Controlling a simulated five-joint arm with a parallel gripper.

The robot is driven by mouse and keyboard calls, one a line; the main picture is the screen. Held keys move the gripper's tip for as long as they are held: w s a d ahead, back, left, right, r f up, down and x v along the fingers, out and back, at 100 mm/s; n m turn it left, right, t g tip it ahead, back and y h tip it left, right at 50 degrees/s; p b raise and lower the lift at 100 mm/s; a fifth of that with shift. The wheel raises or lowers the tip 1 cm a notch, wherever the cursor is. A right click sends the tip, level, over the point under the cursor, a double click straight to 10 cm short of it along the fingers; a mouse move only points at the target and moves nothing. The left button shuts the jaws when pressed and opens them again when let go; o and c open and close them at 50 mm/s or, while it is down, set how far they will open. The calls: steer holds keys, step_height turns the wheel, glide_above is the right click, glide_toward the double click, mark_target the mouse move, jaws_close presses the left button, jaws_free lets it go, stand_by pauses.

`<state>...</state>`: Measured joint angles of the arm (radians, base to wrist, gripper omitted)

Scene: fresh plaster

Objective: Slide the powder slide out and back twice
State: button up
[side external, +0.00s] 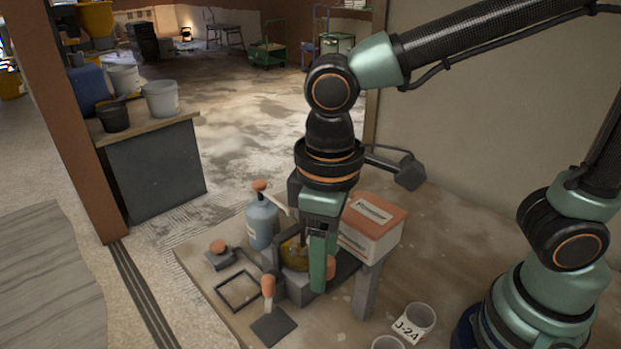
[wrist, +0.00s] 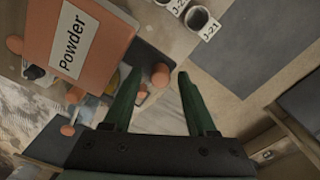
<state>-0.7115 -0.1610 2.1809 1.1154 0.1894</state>
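The powder box, white with an orange top (side external: 374,215), stands on a grey support in the side external view; its face labelled "Powder" (wrist: 76,42) fills the upper left of the wrist view. A dark flat plate (wrist: 140,58), apparently the powder slide, sticks out from under it, with a round orange knob (wrist: 160,76) at its end. My gripper (wrist: 159,82) is open, its two green fingers apart on either side of the knob in the picture. I cannot tell whether they touch it. In the side external view my gripper (side external: 318,285) points down in front of the box and partly hides the plate and knob.
A blue bottle (side external: 262,224), a square frame (side external: 238,291) and an orange-handled tool (side external: 268,292) stand left of the gripper. A white cup marked J-24 (side external: 414,323) is at the front right. The bench top is clear right of the box.

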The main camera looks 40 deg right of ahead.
steer(key=shift+r, duration=4)
steer(key=w+d+f+m+t, duration=0.1)
steer(key=w+d+m+t, duration=0.1)
steer(key=d, duration=0.8)
steer(key=w+d+f+m+t, duration=0.2)
steer(key=w+d+m+t, duration=0.1)
steer(key=d, duration=0.7)
steer(key=shift+w+m+t, duration=0.15)
steer(key=shift+m+t, duration=0.15)
steer(key=shift+m, duration=0.2)
steer(key=shift+r, duration=0.15)
steer(key=shift+c, duration=0.2)
